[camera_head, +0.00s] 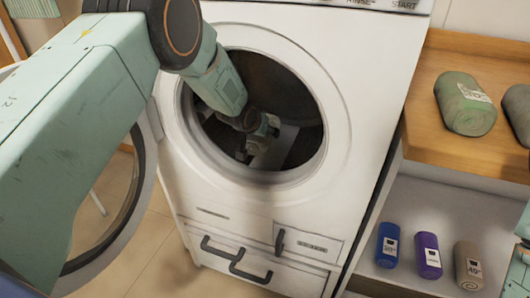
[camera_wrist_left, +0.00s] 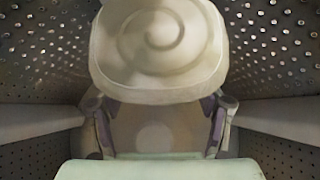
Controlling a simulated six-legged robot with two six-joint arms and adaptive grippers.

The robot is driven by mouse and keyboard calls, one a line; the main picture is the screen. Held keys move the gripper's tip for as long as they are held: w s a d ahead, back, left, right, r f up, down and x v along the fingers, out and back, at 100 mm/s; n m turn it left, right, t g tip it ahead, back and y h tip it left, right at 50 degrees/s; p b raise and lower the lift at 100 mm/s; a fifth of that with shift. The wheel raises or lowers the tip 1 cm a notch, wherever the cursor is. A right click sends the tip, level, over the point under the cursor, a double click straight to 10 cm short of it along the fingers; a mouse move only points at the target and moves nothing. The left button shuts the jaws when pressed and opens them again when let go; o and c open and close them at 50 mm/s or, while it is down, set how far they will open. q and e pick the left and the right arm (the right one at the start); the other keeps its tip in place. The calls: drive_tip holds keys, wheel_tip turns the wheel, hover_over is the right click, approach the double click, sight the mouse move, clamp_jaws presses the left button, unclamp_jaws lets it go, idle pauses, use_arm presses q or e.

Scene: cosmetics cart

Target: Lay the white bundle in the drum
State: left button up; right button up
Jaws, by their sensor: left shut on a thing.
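The white bundle (camera_wrist_left: 160,40) is a rolled cloth, its spiral end facing the left wrist camera. My left gripper (camera_wrist_left: 158,112) is shut on it, with a finger on either side. In the head view my left arm reaches through the round washer opening, and the left gripper (camera_head: 258,148) is inside the drum (camera_head: 262,78). The bundle is mostly hidden there by the gripper and shadow. The perforated drum wall (camera_wrist_left: 275,35) shows on both sides of the bundle in the wrist view. I cannot tell whether the bundle touches the drum. My right gripper is not in view.
The washer door (camera_head: 137,190) stands open at the left, behind my left arm. Pale ribs (camera_wrist_left: 40,122) jut from the drum wall.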

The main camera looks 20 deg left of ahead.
use_arm(q)
drive_tip(key=shift+a+f, duration=0.25)
drive_tip(key=shift+f, duration=0.35)
drive_tip(key=shift+a+f, duration=0.2)
drive_tip(key=shift+f, duration=0.35)
drive_tip(key=f, duration=0.1)
drive_tip(key=f+b, duration=0.2)
drive_tip(key=shift+s+d+f, duration=0.15)
drive_tip(key=shift+d, duration=0.1)
drive_tip(key=shift+f, duration=0.35)
drive_tip(key=shift+w+a, duration=0.15)
drive_tip(key=shift+w, duration=0.05)
drive_tip(key=shift+s+r, duration=0.1)
drive_tip(key=o, duration=1.4)
drive_tip(key=shift+f, duration=0.2)
